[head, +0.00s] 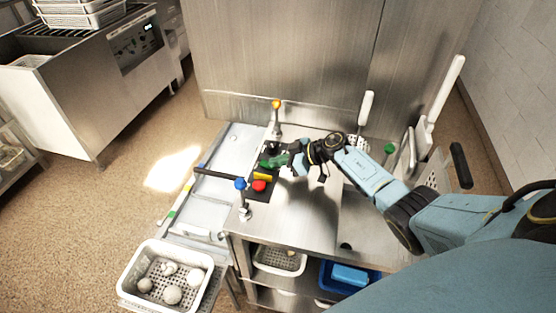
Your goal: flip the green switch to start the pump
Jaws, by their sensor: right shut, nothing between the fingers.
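The green switch (273,161) sits on a dark panel (256,189) on the steel counter. A yellow part (262,177) and a red button (259,186) are on the same panel, nearer to me. My right gripper (288,159) is shut and empty, with its fingertips at the right side of the green switch. I cannot tell whether they touch it. The gripper and wrist hide part of the panel's right side. My left gripper is not in view.
A post with an orange top (276,104) stands behind the panel, and a blue-topped post (241,184) with a dark bar stands in front-left. A white perforated basket (168,279) holds several pale balls. White-handled tools (443,90) stand at the right.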

